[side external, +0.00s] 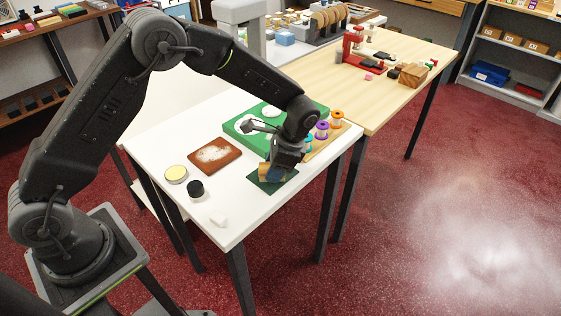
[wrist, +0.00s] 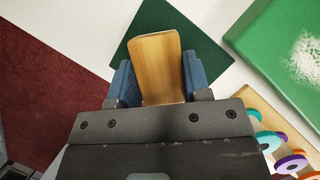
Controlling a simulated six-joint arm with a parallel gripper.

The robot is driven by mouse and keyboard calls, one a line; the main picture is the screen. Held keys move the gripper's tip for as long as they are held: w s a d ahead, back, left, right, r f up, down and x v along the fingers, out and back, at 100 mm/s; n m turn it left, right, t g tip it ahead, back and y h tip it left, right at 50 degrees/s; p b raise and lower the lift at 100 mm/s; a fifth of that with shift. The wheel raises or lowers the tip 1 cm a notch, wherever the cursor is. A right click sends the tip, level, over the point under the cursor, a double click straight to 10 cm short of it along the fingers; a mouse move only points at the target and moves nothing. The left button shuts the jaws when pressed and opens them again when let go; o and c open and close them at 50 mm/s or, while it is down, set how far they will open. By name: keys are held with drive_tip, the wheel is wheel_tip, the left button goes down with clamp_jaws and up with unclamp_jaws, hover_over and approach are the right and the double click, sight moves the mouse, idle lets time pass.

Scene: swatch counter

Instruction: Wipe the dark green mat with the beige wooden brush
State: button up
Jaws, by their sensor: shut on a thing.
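The dark green mat (side external: 262,187) lies flat on the white table, near its right front edge. It also shows in the wrist view (wrist: 205,50), beyond the brush. The beige wooden brush (wrist: 157,65) is between the blue-padded fingers of my gripper (wrist: 158,82). In the side view the brush (side external: 264,172) is over the mat, with my gripper (side external: 280,168) shut on it. The brush's underside is hidden, so I cannot tell whether it touches the mat.
A green board with white patches (side external: 236,128) lies behind the mat, beside a wooden rack of coloured spools (side external: 337,128). A brown mat with a pale smear (side external: 214,155), a yellowish round tin (side external: 176,174), a black cylinder (side external: 195,189) and a white block (side external: 218,220) lie left.

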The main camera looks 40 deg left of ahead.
sight(258, 185)
drive_tip(key=shift+s, duration=2)
drive_tip(key=shift+w, duration=4.4)
wheel_tip(258, 185, up, 8)
drive_tip(key=shift+s, duration=0.15)
